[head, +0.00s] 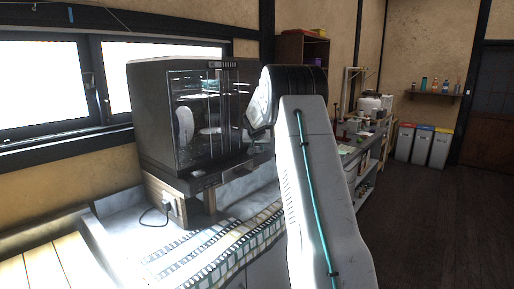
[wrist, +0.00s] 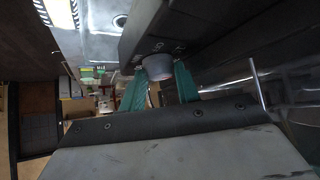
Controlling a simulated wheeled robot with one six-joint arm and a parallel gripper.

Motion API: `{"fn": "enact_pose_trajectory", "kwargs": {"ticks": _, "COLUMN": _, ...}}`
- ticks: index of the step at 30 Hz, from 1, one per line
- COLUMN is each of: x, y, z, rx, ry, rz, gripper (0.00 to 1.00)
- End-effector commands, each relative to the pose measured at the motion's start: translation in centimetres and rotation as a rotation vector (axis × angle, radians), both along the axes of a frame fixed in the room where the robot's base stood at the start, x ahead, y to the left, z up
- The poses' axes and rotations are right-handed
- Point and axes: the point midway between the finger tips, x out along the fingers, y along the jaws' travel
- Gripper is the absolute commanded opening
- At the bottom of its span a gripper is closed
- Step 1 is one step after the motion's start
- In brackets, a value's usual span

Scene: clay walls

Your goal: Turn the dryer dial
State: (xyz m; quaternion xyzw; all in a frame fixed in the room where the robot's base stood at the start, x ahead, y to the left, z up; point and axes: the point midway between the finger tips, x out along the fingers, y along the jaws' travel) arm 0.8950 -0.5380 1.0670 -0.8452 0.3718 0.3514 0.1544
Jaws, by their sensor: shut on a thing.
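The dryer (head: 160,115) is a dark box with a clear front door (head: 196,120), standing on a wooden stand on the counter in the head view. The dial (wrist: 157,67) is a small grey round knob on the dryer's dark panel (wrist: 150,25) in the wrist view. My gripper (wrist: 160,90) has two teal fingers, one on each side of the dial, and it is shut on it. In the head view my arm covers the dryer's right side, and the dial and gripper are hidden.
The counter (head: 165,238) carries a film-strip pattern, and a power cord (head: 155,215) hangs by the stand. A cluttered bench (head: 362,150) stands behind my arm. Several bins (head: 422,145) stand along the far wall. The floor (head: 430,220) at the right is clear.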

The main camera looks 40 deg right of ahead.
Motion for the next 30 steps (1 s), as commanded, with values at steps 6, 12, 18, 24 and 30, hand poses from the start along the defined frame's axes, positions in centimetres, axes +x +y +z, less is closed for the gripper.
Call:
{"fn": "enact_pose_trajectory", "kwargs": {"ticks": 6, "x": -0.06, "y": 0.11, "z": -0.32, "rx": 0.002, "ry": 0.004, "rz": -0.038, "gripper": 0.09}}
{"fn": "enact_pose_trajectory", "kwargs": {"ticks": 12, "x": -0.06, "y": 0.11, "z": -0.34, "rx": 0.002, "ry": 0.003, "rz": -0.040, "gripper": 0.09}}
{"fn": "enact_pose_trajectory", "kwargs": {"ticks": 18, "x": -0.01, "y": 0.10, "z": -0.25, "rx": 0.001, "ry": 0.001, "rz": -0.038, "gripper": 0.53}}
{"fn": "enact_pose_trajectory", "kwargs": {"ticks": 24, "x": 0.11, "y": 0.12, "z": -0.06, "rx": -0.001, "ry": -0.002, "rz": -0.037, "gripper": 0.53}}
{"fn": "enact_pose_trajectory", "kwargs": {"ticks": 30, "x": 0.05, "y": 0.31, "z": 0.55, "rx": -0.003, "ry": -0.007, "rz": -0.037, "gripper": 0.53}}
